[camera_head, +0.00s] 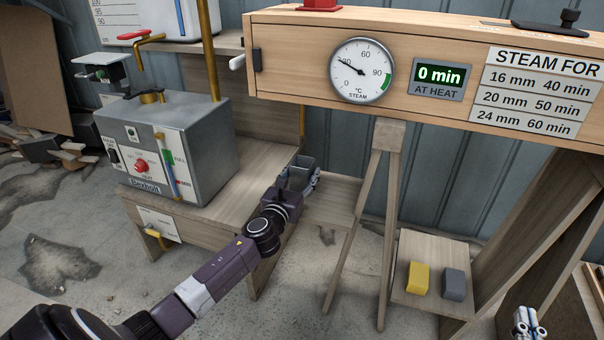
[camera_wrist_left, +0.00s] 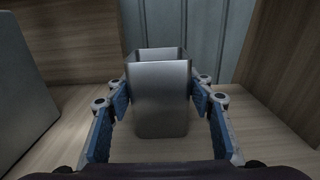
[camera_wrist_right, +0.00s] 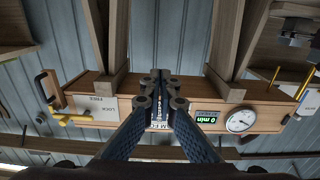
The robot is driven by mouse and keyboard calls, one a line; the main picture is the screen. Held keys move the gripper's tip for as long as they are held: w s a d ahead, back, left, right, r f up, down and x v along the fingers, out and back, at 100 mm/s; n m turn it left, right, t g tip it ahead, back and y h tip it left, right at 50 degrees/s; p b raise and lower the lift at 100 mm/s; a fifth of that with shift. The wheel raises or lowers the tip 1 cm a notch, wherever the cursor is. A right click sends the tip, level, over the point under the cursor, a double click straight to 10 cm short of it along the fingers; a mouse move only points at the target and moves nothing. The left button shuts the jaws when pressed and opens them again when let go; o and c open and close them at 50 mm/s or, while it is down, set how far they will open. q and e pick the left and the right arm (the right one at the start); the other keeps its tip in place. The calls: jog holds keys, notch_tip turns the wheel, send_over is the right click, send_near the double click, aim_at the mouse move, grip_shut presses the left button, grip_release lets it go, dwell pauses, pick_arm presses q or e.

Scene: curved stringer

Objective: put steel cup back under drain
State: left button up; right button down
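The steel cup (camera_head: 301,172) is an open square grey cup at the right end of the wooden bench. My left gripper (camera_head: 298,184) has a finger on each side of it. In the left wrist view the cup (camera_wrist_left: 160,98) is upright between the blue finger pads, which look pressed to its sides. Whether its base touches the wood is unclear. A thin yellow pipe (camera_head: 302,118), perhaps the drain, comes down above the cup; I cannot tell if they line up exactly. My right gripper (camera_wrist_right: 163,82) is shut and empty, low at the right in the head view (camera_head: 528,324).
The grey boiler box (camera_head: 200,145) stands on the bench (camera_head: 225,207) left of the cup. The wooden steam box (camera_head: 400,75) with gauge and display spans above right. A trestle leg (camera_head: 352,235) is right of the cup. Yellow and grey blocks (camera_head: 453,284) sit on a low shelf.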

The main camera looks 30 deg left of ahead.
pick_arm(q)
jog(key=shift+o, duration=1.3)
jog(key=shift+r, duration=0.1)
jog(key=p+v, duration=0.1)
jog(key=v, duration=0.1)
jog(key=shift+s, duration=0.4)
jog(key=p+v, duration=0.1)
jog(key=v, duration=0.6)
jog(key=shift+s+d, duration=0.15)
jog(key=shift+s, duration=0.2)
jog(key=s+d+f+n+g+h, duration=0.2)
jog(key=s+d+n, duration=0.6)
jog(key=d+n, duration=0.4)
jog(key=s+d+f+n+g+h, duration=0.2)
jog(key=s+d+n, duration=0.6)
jog(key=d+n, duration=0.5)
jog(key=n+g+h, duration=0.1)
jog(key=n+h, duration=0.1)
jog(key=n, duration=0.3)
jog(key=shift+n+h, duration=0.4)
pick_arm(e)
jog(key=s+d+f+g, duration=0.1)
jog(key=s+f+g, duration=0.1)
jog(key=f, duration=0.3)
jog(key=s+d+f+g+h, duration=0.1)
jog(key=s+f+g, duration=0.1)
jog(key=f, duration=0.4)
jog(key=shift+d+g+h, duration=0.2)
jog(key=shift+g+h, duration=0.1)
jog(key=shift+g, duration=0.5)
